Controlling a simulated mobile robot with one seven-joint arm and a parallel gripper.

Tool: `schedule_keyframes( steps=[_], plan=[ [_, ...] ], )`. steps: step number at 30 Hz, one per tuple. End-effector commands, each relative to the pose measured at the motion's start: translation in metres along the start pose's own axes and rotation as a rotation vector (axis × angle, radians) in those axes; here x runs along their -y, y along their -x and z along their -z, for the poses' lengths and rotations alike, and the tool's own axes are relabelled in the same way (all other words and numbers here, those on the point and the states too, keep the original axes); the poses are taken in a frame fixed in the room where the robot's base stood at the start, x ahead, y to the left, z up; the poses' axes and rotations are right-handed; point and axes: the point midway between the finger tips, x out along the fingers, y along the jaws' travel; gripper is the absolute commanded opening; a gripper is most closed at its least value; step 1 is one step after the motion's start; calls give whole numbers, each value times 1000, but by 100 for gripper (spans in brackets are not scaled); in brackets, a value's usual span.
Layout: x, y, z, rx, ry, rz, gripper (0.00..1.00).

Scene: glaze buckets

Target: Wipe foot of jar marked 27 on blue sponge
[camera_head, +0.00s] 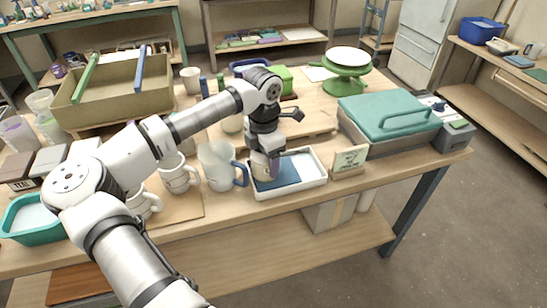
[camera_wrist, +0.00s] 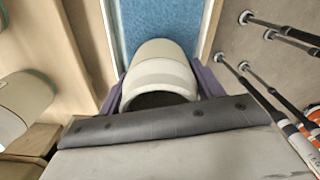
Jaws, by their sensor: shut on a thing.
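My gripper (camera_head: 268,166) points down over a white tray (camera_head: 319,172) near the table's front edge. It is shut on a pale jar (camera_head: 261,171). In the wrist view the jar (camera_wrist: 160,77) shows as a whitish rounded body with a dark opening, between purple finger pads (camera_wrist: 160,88). The blue sponge (camera_head: 287,174) lies in the tray below the jar and fills the top middle of the wrist view (camera_wrist: 165,25). I cannot tell whether the jar's foot touches the sponge. No number on the jar is readable.
A clear pitcher (camera_head: 216,168) with a blue handle stands close left of the tray, with white mugs (camera_head: 177,174) beyond it. A small sign (camera_head: 350,160) stands close right. A teal-lidded box (camera_head: 390,117) is behind right. A green turntable (camera_head: 346,72) stands at the back.

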Motion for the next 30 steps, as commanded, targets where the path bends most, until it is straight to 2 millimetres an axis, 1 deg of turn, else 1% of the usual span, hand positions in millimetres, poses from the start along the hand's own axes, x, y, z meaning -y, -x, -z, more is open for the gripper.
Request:
schedule_keyframes(
  steps=[4, 8, 30],
  plan=[
    [-2, 0, 6, 1, 0, -1, 34],
    [-1, 0, 4, 0, -1, -2, 34],
    [14, -2, -52, 0, -2, -1, 34]
  ],
)
